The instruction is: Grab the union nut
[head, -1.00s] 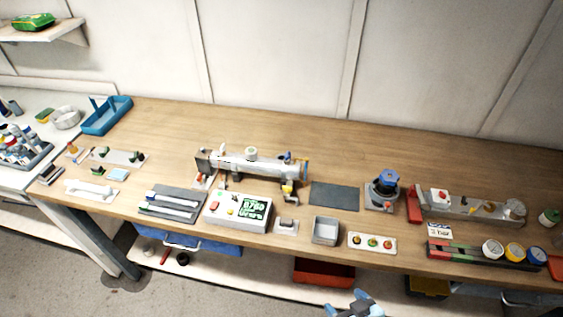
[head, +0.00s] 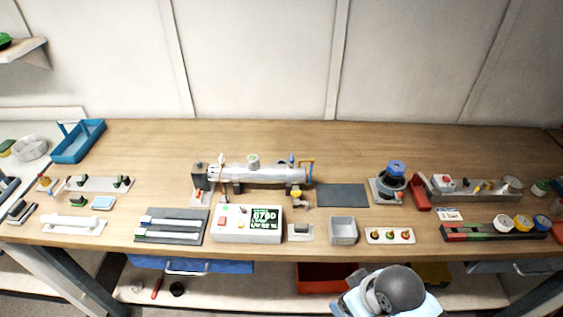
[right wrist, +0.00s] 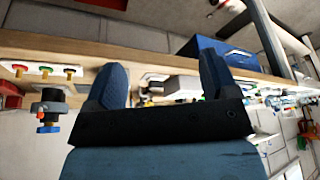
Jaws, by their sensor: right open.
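The reactor, a silvery horizontal tube (head: 265,175), lies on supports at the middle of the wooden bench. A dark block (head: 199,178) is at its left end, and yellow and blue fittings (head: 297,190) are at its right end. I cannot tell for sure which part is the union nut. My right arm shows at the bottom of the head view, in front of the bench. In the right wrist view my right gripper (right wrist: 162,78) is open and empty, its two blue fingers apart, with the bench edge beyond them. My left gripper is not in view.
A control box (head: 246,223), a grey open bin (head: 343,230) and a plate with three coloured knobs (head: 390,236) line the front edge. A dark mat (head: 342,195) lies bare right of the reactor. A blue-topped device (head: 391,178) stands beyond it. The back of the bench is clear.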

